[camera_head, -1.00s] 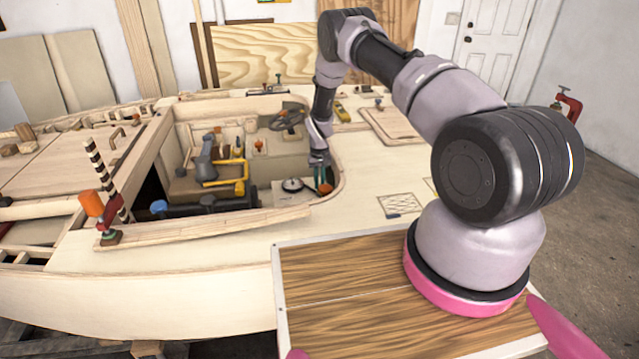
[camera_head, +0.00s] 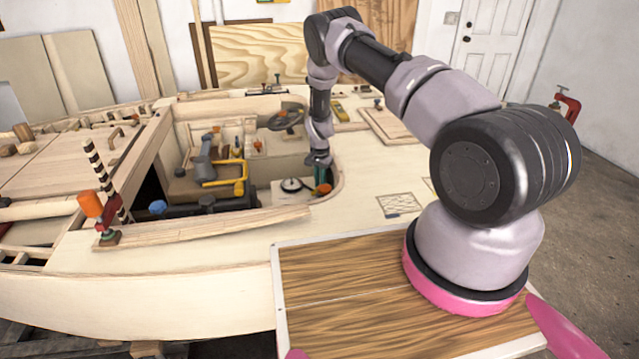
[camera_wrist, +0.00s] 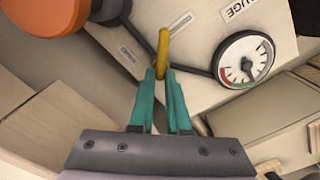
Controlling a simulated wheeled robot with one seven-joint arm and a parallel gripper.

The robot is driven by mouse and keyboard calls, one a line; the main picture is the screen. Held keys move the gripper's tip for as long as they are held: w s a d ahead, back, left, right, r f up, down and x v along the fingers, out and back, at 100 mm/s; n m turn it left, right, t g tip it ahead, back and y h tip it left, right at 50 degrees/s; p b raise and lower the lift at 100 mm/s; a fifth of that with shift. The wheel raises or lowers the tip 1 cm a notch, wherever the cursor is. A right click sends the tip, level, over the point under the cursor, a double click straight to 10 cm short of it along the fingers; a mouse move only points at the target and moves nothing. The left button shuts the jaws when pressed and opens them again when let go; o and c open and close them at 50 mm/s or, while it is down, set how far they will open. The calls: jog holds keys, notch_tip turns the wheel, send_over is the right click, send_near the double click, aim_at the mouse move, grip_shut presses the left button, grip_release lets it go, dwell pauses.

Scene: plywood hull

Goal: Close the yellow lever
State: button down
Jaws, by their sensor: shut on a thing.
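The yellow lever (camera_wrist: 162,48) stands out from a pale panel in the wrist view. A dark pipe runs on either side of its base. My gripper (camera_wrist: 162,76) has its teal fingers shut on the near end of the lever. In the head view my gripper (camera_head: 321,176) is low at the right end of the hull's open cockpit. The lever cannot be made out there behind the fingers.
A round gauge (camera_wrist: 243,60) sits right of the lever, and it also shows in the head view (camera_head: 291,185). A large orange knob (camera_wrist: 45,15) is at upper left in the wrist view. A yellow bent pipe (camera_head: 240,180) and a grey pump-like part (camera_head: 203,165) stand further left in the cockpit.

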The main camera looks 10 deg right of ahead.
jog(key=m, duration=0.4)
jog(key=shift+s+d+m, duration=0.1)
jog(key=shift+m, duration=0.2)
jog(key=m, duration=0.4)
jog(key=shift+s, duration=0.1)
jog(key=shift+m, duration=0.3)
jog(key=c, duration=0.9)
grip_release()
notch_tip(320, 180, up, 11)
jog(key=shift+f, duration=0.1)
